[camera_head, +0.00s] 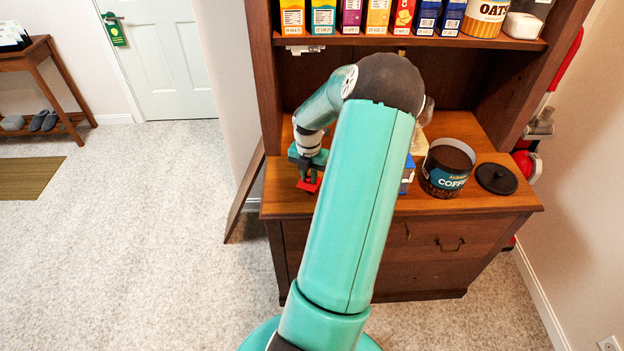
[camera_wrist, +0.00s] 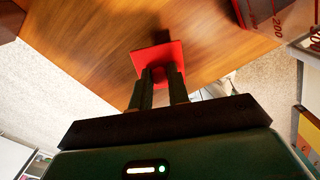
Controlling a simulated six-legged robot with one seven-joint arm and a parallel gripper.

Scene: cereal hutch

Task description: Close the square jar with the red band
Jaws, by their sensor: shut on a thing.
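My gripper (camera_head: 309,178) is shut on a flat red square lid (camera_head: 306,187) near the left front edge of the wooden counter. In the wrist view the fingers (camera_wrist: 160,84) grip the middle of the red lid (camera_wrist: 146,56), which is held over the wood; I cannot tell whether it touches the wood. In the head view my arm hides most of that area.
An open coffee can (camera_head: 446,170) stands on the right of the counter (camera_head: 480,205), beside a round black lid (camera_head: 496,178). A blue box (camera_head: 408,174) is partly hidden behind my arm. A shelf (camera_head: 420,41) with several boxes hangs above. The counter's left front is mostly bare.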

